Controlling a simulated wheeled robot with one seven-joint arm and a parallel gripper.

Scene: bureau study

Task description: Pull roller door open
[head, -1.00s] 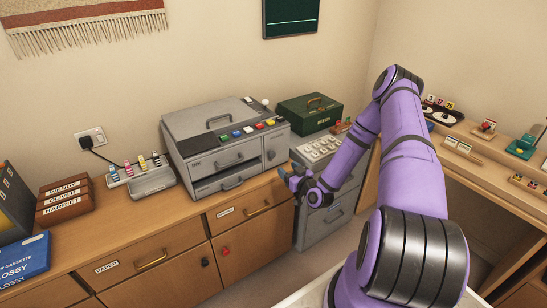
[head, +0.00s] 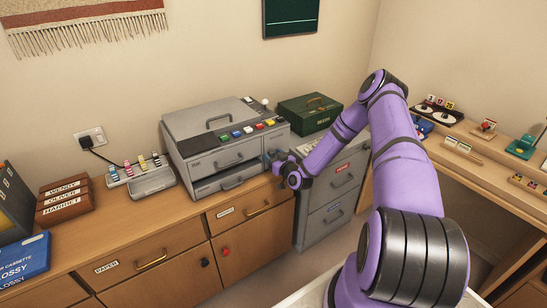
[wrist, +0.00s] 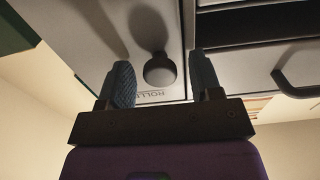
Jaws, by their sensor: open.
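The roller door (wrist: 90,35) is a light grey panel in the wrist view, with part of a "ROLL…" label upside down on it. A round dark knob (wrist: 160,70) stands out from it and casts a shadow. My gripper (wrist: 162,78) is open, with one blue finger on each side of the knob in the picture. Neither finger clearly touches it. In the head view the door belongs to the front right of the grey printer (head: 195,128). My gripper (head: 277,160) is right at that corner and hides the knob.
A wooden cabinet (head: 235,250) is below, and a grey filing cabinet (head: 325,225) stands to the right. A green box (head: 308,112) sits behind.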

